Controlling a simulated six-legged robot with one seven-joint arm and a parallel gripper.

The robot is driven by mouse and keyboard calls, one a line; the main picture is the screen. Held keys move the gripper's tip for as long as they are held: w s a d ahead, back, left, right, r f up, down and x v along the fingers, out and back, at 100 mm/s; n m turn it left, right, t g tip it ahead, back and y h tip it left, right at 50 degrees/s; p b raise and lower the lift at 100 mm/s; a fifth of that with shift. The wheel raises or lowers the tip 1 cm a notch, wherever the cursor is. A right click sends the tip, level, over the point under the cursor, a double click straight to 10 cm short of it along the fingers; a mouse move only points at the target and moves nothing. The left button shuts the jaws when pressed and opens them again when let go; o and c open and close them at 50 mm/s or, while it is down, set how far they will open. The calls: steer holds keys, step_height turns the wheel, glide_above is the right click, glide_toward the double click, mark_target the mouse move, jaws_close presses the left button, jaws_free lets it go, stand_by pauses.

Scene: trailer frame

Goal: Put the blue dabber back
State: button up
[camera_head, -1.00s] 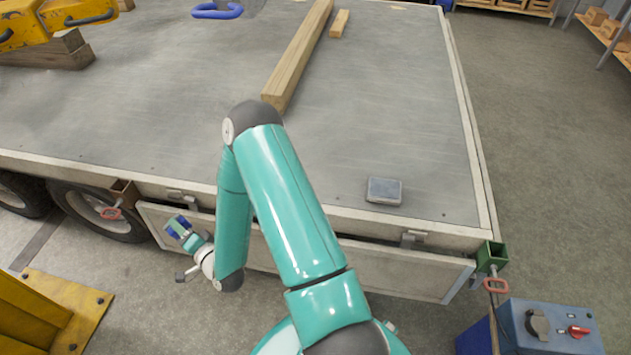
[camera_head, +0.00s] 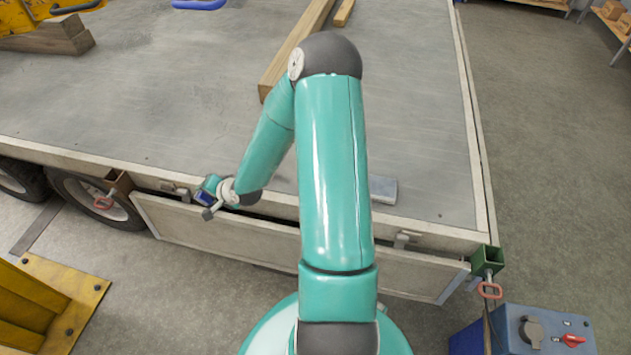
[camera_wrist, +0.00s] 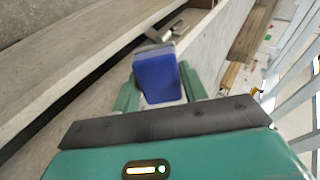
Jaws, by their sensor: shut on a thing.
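The blue dabber (camera_wrist: 157,78) is a blue block with a greyish far end, gripped between the two teal fingers of my gripper (camera_wrist: 160,92) in the wrist view. In the head view my gripper (camera_head: 208,192) is at the near edge of the trailer bed (camera_head: 170,110), close to the top of the side panel (camera_head: 230,232). Only a small blue part of the dabber shows there. In the wrist view a metal latch (camera_wrist: 168,32) lies just beyond the dabber. I cannot tell whether the dabber touches anything besides my fingers.
A grey box (camera_head: 384,190) sits on the bed, partly behind my arm. Wooden beams (camera_head: 290,60) lie farther back. A yellow step (camera_head: 55,305) stands lower left, and a blue-grey control box (camera_head: 540,330) lower right. The bed's middle is largely clear.

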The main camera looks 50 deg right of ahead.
steer(key=s+d+r+g, duration=0.3)
steer(key=s+d+g, duration=0.15)
steer(key=s, duration=0.35)
steer(key=s+d+r+g+h, duration=0.1)
steer(key=s+d+r+g, duration=0.2)
steer(key=s+d, duration=0.35)
steer(key=s+d+r+g, duration=0.3)
steer(key=s, duration=0.6)
steer(key=w+d+f, duration=0.1)
steer(key=d+f, duration=0.2)
steer(key=d, duration=0.1)
steer(key=w+d+f, duration=0.2)
steer(key=d+f, duration=0.1)
steer(key=d, duration=0.1)
steer(key=w+d+f, duration=0.1)
steer(key=d+f, duration=0.1)
steer(key=d, duration=0.2)
steer(key=shift+w+f, duration=0.3)
steer(key=shift+f, duration=0.1)
steer(key=shift+w+d+f, duration=0.1)
steer(key=shift+d+f, duration=0.2)
steer(key=shift+f, duration=1.6)
steer(key=o, duration=0.9)
steer(key=shift+f, duration=0.1)
